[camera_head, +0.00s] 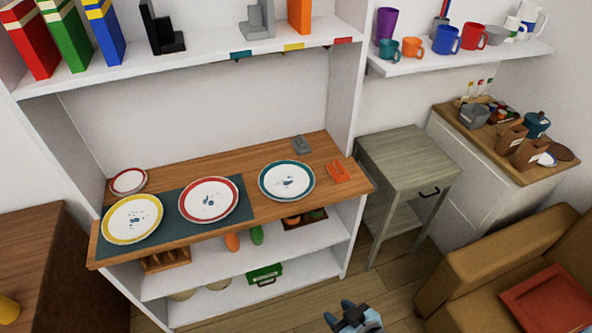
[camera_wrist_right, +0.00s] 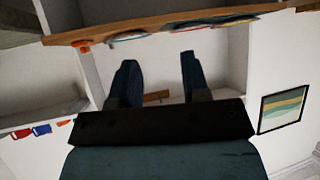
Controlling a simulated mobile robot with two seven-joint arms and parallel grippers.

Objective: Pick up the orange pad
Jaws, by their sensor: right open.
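The orange pad (camera_head: 338,171) is a small orange piece lying on the right end of the wooden counter (camera_head: 325,146), right of the teal-rimmed plate (camera_head: 287,181). In the right wrist view an orange bit (camera_wrist_right: 82,47) shows at the counter's edge, likely the same pad. My right gripper (camera_head: 341,312) is at the bottom of the head view, low in front of the shelf unit and well apart from the pad. In the wrist view its two dark fingers (camera_wrist_right: 157,78) are spread with nothing between them. My left gripper is not in view.
A grey block (camera_head: 301,145) lies behind the pad. Red-rimmed (camera_head: 208,200) and yellow-rimmed (camera_head: 132,219) plates sit to the left. An upper shelf (camera_head: 200,62) overhangs the counter. A grey side table (camera_head: 405,160) stands right, with an armchair (camera_head: 470,255) in front.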

